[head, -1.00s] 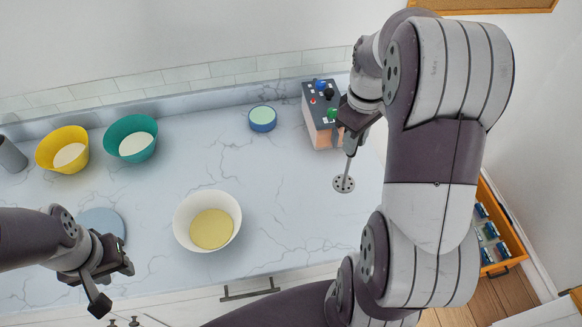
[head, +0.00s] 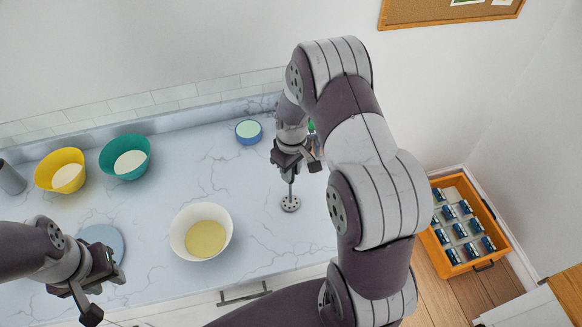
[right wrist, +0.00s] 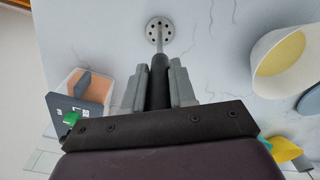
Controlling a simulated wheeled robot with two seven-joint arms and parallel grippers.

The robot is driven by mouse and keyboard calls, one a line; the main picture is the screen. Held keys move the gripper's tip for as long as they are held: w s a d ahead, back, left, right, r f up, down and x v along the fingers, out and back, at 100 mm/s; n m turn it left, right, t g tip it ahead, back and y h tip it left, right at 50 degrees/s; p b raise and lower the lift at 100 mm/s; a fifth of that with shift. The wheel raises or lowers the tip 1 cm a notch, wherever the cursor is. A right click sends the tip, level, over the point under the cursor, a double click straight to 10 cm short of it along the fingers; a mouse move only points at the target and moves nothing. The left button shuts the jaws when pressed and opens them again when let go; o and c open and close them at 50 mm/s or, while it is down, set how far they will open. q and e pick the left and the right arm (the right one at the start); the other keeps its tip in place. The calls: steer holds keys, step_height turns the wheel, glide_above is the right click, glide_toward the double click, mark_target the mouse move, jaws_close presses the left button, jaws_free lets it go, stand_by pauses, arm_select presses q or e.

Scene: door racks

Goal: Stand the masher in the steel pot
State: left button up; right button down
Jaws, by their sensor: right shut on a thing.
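The masher has a round perforated steel head (head: 290,204) and a thin shaft. In the right wrist view its dark handle (right wrist: 158,88) is between the fingers of my right gripper (right wrist: 157,80). My right gripper (head: 291,168) is shut on the masher and holds it roughly upright, head down, over the right part of the counter. I cannot tell whether the head touches the counter. A grey cylinder (head: 10,178), perhaps the steel pot, is cut off at the far left edge. My left gripper (head: 103,292) is open and empty at the front left.
The counter (head: 165,300) holds a white bowl (head: 178,236) left of the masher, yellow (head: 48,178) and teal (head: 112,160) bowls, a blue-green tub (head: 248,133) and a blue disc (head: 116,240). A button box (right wrist: 75,112) is mostly hidden by my arm in the head view.

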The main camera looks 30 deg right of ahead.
steer(key=shift+w+f, duration=0.1)
steer(key=shift+f, duration=0.1)
steer(key=c, duration=0.9)
jaws_free()
steer(key=shift+w, duration=0.1)
steer(key=shift+r, duration=0.1)
